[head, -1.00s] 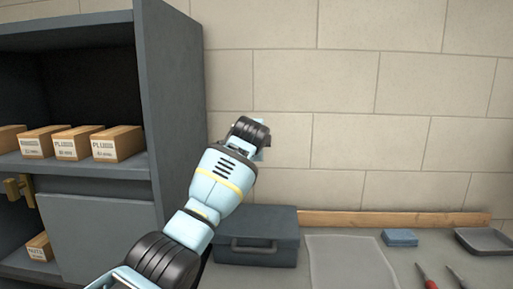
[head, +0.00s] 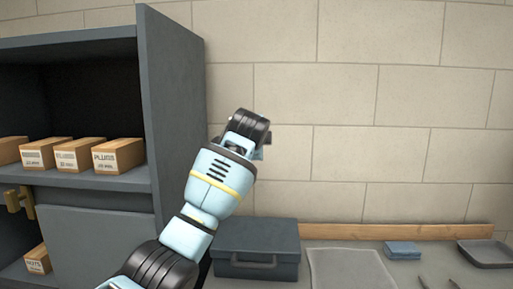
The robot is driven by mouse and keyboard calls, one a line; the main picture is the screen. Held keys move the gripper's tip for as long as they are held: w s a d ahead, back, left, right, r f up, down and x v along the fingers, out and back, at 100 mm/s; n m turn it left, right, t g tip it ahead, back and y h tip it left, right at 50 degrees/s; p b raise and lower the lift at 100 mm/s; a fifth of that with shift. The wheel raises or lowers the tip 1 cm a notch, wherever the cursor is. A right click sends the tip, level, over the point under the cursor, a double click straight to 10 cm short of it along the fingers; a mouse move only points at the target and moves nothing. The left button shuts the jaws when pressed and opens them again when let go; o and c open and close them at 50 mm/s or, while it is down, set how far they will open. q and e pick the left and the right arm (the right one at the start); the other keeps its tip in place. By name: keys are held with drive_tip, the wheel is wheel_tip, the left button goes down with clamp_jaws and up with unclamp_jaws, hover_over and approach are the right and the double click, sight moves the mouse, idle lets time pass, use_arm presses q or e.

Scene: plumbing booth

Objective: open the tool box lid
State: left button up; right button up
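The grey tool box (head: 257,243) stands on the worktop against the wall, low in the head view. Its lid is down, and a dark handle (head: 253,264) shows on its front. My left arm rises from the bottom left in front of the cabinet side and the wall, and its links cover the left edge of the box. The end of that arm points up and away, above and behind the box in the picture. Its fingers are hidden or too small to read. My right gripper does not show.
A grey cabinet (head: 180,110) with an open shelf of small cartons (head: 118,155) stands at left. A wooden strip (head: 400,231) runs along the wall.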

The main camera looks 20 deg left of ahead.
use_arm(q)
drive_tip(key=shift+s+d+r, duration=0.1)
drive_tip(key=shift+s+r, duration=0.2)
drive_tip(key=shift+r, duration=0.15)
idle(0.5)
